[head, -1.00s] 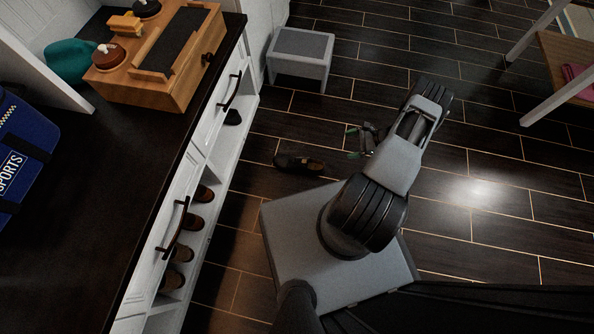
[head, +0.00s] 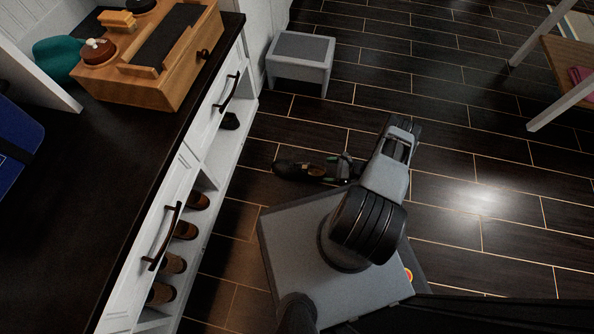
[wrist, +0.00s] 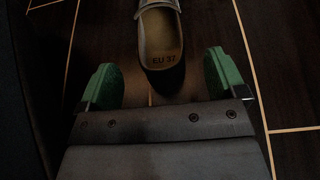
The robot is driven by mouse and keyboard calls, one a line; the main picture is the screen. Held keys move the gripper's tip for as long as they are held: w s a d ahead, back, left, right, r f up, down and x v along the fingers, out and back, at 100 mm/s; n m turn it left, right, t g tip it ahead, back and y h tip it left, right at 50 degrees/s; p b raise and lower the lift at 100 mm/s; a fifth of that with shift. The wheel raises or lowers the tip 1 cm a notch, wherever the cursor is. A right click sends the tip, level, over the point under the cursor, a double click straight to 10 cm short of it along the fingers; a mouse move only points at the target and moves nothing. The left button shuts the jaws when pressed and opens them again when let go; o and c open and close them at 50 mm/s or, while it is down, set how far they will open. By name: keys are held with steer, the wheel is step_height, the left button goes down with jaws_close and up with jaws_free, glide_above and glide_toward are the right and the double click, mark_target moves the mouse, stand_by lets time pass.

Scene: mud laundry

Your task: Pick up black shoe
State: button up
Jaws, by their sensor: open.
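The black shoe (head: 295,168) lies on the dark wood floor, to the left of my arm in the head view. In the wrist view the heel end of the shoe (wrist: 161,38) shows at the top centre, with a tan insole marked "EU 37". My gripper (wrist: 166,80) is open, its two green-padded fingers spread apart. The shoe's heel reaches to about between the fingertips, and neither finger appears to touch it. The shoe's toe is out of the wrist view. In the head view my gripper (head: 338,168) is at the shoe's right end, partly hidden by my arm.
A white cabinet (head: 200,205) with brown shoes in its lower cubbies stands to the left. A small grey-topped stool (head: 301,58) stands behind the shoe. A white-legged bench (head: 553,100) is at the far right. Floor between is clear.

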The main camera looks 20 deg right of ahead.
mark_target(318, 170)
steer(key=shift+b+x, duration=1)
steer(key=shift+x, duration=1.65)
